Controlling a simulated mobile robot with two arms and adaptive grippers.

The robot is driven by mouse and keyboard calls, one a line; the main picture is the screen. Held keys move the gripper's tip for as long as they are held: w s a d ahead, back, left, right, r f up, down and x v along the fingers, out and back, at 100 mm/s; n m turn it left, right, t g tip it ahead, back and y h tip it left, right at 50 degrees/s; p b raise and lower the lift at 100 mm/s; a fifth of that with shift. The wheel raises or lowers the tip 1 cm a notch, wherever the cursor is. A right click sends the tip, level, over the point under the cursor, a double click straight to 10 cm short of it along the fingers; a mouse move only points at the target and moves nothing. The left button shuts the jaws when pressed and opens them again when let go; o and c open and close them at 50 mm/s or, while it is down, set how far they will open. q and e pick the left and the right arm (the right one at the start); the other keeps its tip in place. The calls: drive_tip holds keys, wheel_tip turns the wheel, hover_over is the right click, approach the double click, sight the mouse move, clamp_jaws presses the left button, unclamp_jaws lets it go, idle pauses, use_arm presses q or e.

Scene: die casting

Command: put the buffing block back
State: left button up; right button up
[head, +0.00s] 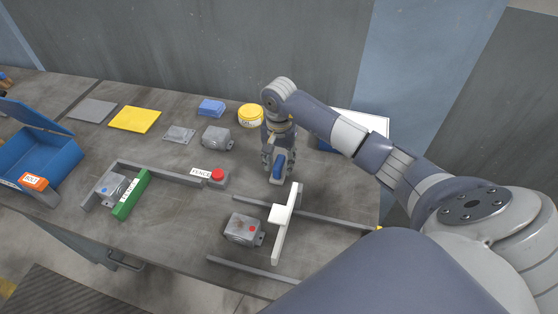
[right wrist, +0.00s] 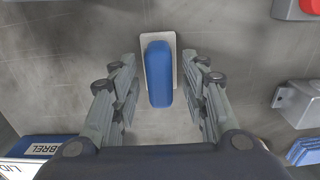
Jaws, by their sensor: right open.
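The buffing block, a blue rounded bar, lies on or over a pale rectangular pad or plate (right wrist: 174,42). In the right wrist view the block (right wrist: 159,75) is between my right gripper's fingers, with a gap on both sides. In the head view the block (head: 278,170) shows low at the fingertips, near the table surface, partly hidden by the gripper. My right gripper (head: 272,165) is open around it; its spread fingers also show in the right wrist view (right wrist: 159,100). I cannot tell whether the pale part belongs to the block. My left gripper is out of view.
A white T-shaped piece (head: 283,225) and rails (head: 320,218) stand in front of the gripper. A red button (head: 217,174) is to its left. A grey casting (head: 217,137), yellow tin (head: 250,115) and blue stack (head: 211,107) lie behind. A blue bin (head: 45,160) is far left.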

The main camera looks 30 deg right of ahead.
sight(279, 161)
drive_tip(key=shift+r, duration=0.15)
drive_tip(key=shift+r, duration=0.2)
wheel_tip(279, 161, up, 12)
drive_tip(key=b, duration=0.2)
drive_tip(key=shift+f+b, duration=0.15)
drive_tip(key=shift+b, duration=0.2)
